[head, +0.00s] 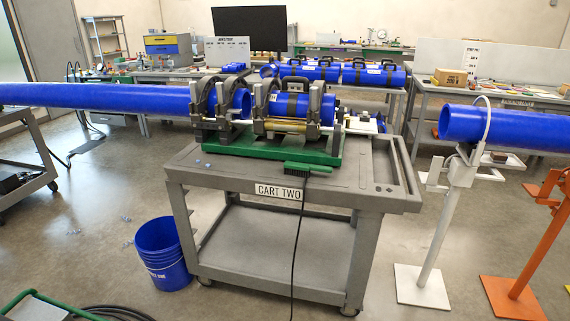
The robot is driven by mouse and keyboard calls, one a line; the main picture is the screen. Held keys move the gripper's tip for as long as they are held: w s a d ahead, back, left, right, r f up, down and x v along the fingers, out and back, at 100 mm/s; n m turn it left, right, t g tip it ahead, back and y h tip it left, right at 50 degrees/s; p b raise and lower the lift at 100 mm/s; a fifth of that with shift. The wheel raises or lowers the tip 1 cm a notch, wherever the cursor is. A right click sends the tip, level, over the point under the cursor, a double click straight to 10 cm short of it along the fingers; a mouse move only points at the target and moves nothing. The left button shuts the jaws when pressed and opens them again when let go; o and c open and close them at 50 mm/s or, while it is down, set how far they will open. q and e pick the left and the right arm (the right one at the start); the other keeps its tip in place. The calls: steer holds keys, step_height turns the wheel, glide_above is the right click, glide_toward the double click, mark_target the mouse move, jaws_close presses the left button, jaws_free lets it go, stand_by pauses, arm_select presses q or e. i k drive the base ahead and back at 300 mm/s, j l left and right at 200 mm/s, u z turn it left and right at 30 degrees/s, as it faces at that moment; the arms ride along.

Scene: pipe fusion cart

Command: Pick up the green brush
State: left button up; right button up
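The green brush (307,168) lies on the top of the grey cart (376,200), close to its front edge and just in front of the green base (335,156) of the pipe fusion machine. Its dark left end is above the "CART TWO" label (278,192). A thin black cable hangs from near the brush down the front of the cart; whether it is joined to the brush is not clear. Neither of my grippers is in view.
The fusion machine (262,105) clamps a long blue pipe (110,97) reaching in from the left. Another blue pipe (500,128) rests on a white stand (432,240) at right. A blue bucket (163,255) stands left of the cart. The cart's right top is mostly clear.

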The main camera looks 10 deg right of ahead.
mark_target(291, 169)
steer(key=i+j, duration=0.15)
steer(key=i, duration=0.4)
steer(key=i+j+z, duration=0.1)
steer(key=i, duration=0.45)
